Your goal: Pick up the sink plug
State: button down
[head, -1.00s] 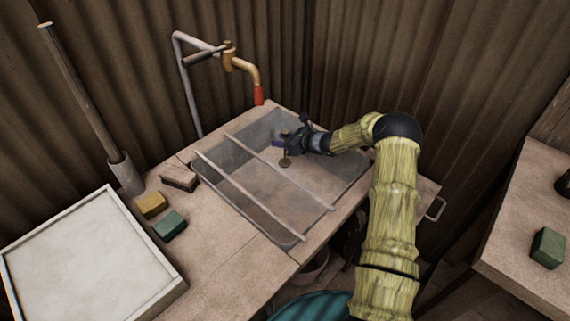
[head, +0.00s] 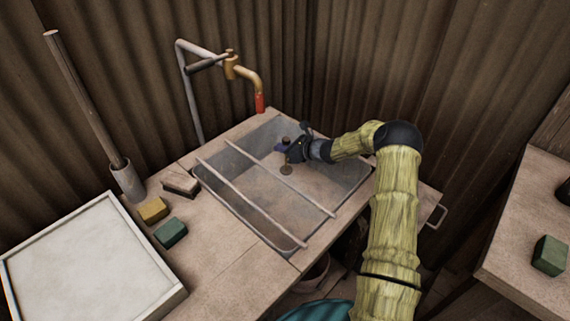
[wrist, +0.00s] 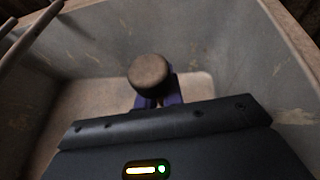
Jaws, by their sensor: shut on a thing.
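The sink plug (wrist: 150,72) shows in the wrist view as a brown round-topped piece between the blue fingers of my gripper (wrist: 158,98). In the head view my gripper (head: 283,147) is inside the sink basin (head: 345,172), near its back right side, with the small brown top of the plug at its tips. The gripper is shut on the plug. The plug's lower part is hidden by the fingers in the wrist view. A small dark round spot (head: 286,169) shows on the basin floor just below the gripper; I cannot tell whether it touches the plug.
Two thin rods (head: 283,180) lie across the basin. A brass tap with a red tip (head: 260,103) stands behind it. A brush block (head: 180,183), a yellow sponge (head: 153,209) and a green sponge (head: 170,232) lie to the left, beside a white-topped tray (head: 125,222).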

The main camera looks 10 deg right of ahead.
jog(key=shift+r, duration=0.15)
notch_tip(320, 180, up, 10)
jog(key=p, duration=0.1)
jog(key=shift+w, duration=0.1)
dwell(0.5)
